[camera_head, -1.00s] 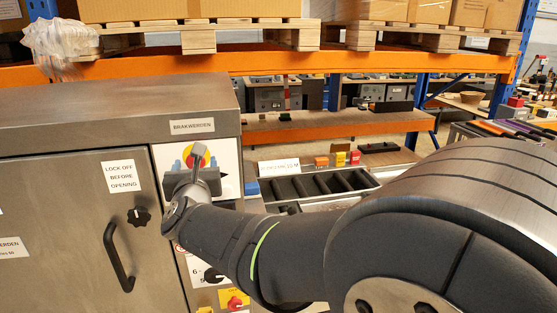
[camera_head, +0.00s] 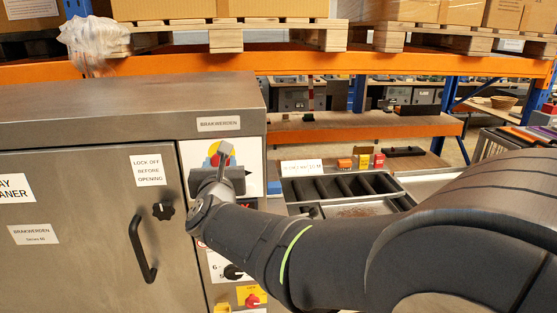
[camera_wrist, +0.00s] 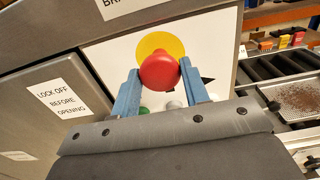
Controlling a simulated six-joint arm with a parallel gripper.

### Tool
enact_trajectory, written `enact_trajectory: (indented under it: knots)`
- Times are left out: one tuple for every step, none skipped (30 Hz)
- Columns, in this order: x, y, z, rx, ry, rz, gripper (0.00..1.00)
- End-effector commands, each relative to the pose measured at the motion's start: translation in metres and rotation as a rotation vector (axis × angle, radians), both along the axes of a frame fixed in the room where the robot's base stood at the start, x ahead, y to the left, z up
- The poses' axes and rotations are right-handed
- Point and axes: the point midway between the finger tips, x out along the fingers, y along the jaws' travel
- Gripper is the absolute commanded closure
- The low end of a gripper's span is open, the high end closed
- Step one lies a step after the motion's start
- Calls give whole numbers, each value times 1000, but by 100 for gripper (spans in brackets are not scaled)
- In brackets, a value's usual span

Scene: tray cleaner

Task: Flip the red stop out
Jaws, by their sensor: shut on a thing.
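The red stop (camera_wrist: 160,71) is a round mushroom button in front of a yellow disc (camera_wrist: 158,44) on the white control panel (camera_wrist: 113,55). My gripper (camera_wrist: 160,68) has its two blue fingers on the left and right of the red head, shut on it. The panel looks tilted in the wrist view. In the head view the yellow disc (camera_head: 213,149) shows at the top of the panel, and my wrist and gripper cover most of the stop.
The steel cabinet has a black door handle (camera_head: 141,250) and a black knob (camera_head: 163,211). Below my wrist are a black dial (camera_head: 233,272) and a red switch (camera_head: 252,300) on yellow. A tray with black rollers (camera_head: 343,187) stands right of the cabinet.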

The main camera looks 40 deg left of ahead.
Motion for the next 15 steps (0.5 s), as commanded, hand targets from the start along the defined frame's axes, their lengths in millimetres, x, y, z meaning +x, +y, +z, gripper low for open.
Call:
enact_trajectory:
  knots:
    - [-2,-2,0,1,0,1,100]
    - [-3,-3,0,1,1,0,100]
    - [-2,-2,0,1,1,0,100]
    - [-2,-2,0,1,1,0,100]
    - [-2,-2,0,1,1,0,100]
    - [-2,-2,0,0,1,0,100]
    - [-2,-2,0,0,1,0,100]
    - [-3,-3,0,0,1,0,100]
    - [-3,-3,-1,0,1,0,51]
    - [-3,-3,-1,0,1,0,45]
    - [-2,-2,0,0,1,0,40]
    - [-2,-2,0,0,1,0,37]
    - [-2,-2,0,0,1,0,37]
    - [-2,-2,0,0,1,0,37]
    - [-2,-2,0,1,1,0,37]
